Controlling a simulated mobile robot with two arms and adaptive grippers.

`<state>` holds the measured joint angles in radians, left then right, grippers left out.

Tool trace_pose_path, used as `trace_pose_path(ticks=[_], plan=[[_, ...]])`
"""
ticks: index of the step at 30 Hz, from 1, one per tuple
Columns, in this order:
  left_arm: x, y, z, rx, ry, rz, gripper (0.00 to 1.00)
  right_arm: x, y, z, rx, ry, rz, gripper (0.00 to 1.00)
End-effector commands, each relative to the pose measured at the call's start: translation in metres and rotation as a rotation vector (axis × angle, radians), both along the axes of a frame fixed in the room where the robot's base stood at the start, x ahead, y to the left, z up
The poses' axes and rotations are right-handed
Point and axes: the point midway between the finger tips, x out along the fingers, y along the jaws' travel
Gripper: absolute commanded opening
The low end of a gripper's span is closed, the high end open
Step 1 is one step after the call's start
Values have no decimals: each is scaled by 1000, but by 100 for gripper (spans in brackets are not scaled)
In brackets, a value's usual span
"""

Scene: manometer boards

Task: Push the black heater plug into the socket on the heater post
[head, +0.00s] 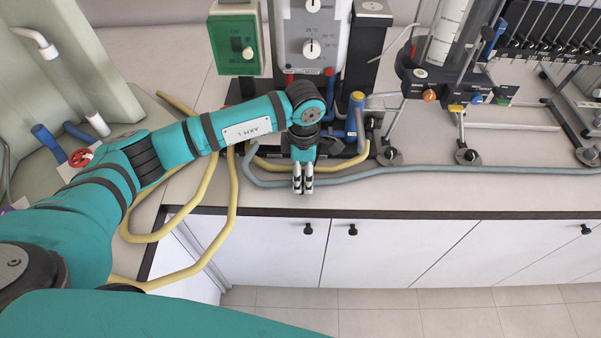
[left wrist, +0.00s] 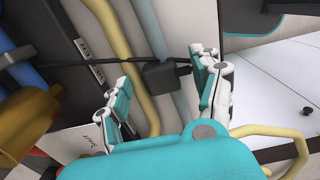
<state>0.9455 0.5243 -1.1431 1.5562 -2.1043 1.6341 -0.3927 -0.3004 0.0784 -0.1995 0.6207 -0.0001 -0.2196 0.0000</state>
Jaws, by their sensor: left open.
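My left gripper (head: 303,190) points down at the front edge of the bench, below the pump unit. In the left wrist view its two fingers (left wrist: 160,66) are apart. A small black block (left wrist: 163,78), which looks like the heater plug, shows between them with a thin dark cord running left. No firm contact with the fingers can be seen. In the head view the arm hides the plug. A black post (head: 366,45) with a pale top stands at the back, perhaps the heater post. I cannot make out its socket. My right gripper is out of view.
Yellow hoses (head: 228,215) and a grey-blue hose (head: 430,170) run along the bench front. A grey control unit with dials (head: 314,50), a green box (head: 235,42) and a manometer board (head: 550,35) stand behind.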

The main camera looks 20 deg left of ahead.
Motion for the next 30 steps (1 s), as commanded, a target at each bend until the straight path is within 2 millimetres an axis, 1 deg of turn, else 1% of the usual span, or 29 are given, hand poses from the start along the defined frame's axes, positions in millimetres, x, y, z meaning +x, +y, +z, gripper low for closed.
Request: trace_pose_path(ticks=[1, 5, 14, 17, 27, 30], plan=[[-1, -1, -5, -1, 3, 0, 65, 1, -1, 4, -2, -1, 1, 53], [0, -1, -13, -1, -1, -1, 65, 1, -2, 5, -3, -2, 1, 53], [0, 0, -14, -1, -1, -1, 65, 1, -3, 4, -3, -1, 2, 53], [0, 0, -14, -1, -1, -1, 55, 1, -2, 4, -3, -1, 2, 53], [0, 0, -14, -1, -1, 0, 10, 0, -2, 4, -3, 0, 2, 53], [0, 0, -13, -1, -1, 0, 10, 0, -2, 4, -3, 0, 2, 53]])
